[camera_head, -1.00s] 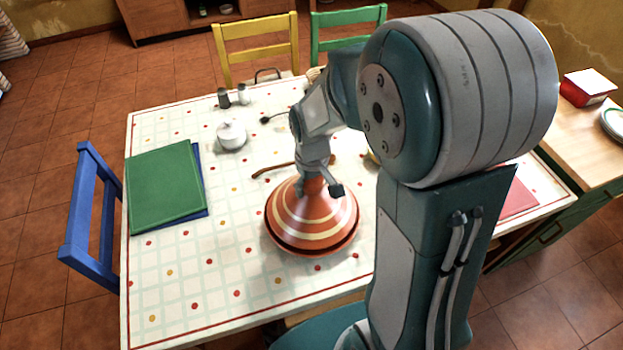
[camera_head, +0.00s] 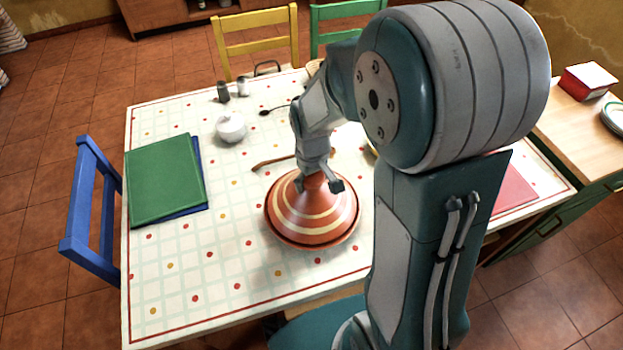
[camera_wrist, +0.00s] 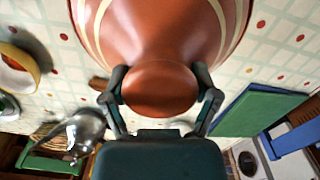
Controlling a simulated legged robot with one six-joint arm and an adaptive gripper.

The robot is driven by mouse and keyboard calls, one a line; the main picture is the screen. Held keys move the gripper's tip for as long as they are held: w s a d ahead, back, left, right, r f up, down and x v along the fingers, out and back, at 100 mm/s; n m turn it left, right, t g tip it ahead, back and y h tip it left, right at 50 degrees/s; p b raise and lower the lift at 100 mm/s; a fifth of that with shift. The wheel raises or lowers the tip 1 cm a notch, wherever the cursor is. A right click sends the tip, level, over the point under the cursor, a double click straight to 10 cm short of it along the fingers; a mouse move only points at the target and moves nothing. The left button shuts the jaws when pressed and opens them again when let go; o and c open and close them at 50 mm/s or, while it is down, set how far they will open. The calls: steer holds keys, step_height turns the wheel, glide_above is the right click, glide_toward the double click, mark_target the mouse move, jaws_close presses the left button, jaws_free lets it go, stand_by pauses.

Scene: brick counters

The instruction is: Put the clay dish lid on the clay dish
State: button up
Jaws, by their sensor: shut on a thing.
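The clay dish lid (camera_head: 312,213) is a terracotta cone with cream rings, upright near the table's front middle. The clay dish (camera_head: 297,242) shows only as a thin dark rim beneath the lid; the rest of it is hidden. The lid appears to sit on or just over the dish, and I cannot tell whether they fully touch. My gripper (camera_head: 320,186) is shut on the lid's top knob from above. In the wrist view, both fingers of my gripper (camera_wrist: 160,95) flank the round knob of the lid (camera_wrist: 158,84).
Green and blue mats (camera_head: 165,180) lie at the table's left. A white sugar pot (camera_head: 231,128), shakers (camera_head: 223,92) and a wooden spoon (camera_head: 275,162) lie behind the lid. A metal pot (camera_wrist: 84,130) shows in the wrist view. The table's front left is clear.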

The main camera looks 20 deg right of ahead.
steer(key=shift+f, duration=0.3)
stand_by(0.5)
steer(key=o, duration=1.2)
steer(key=shift+c, duration=0.2)
step_height(320, 180, up, 12)
steer(key=shift+f, duration=0.1)
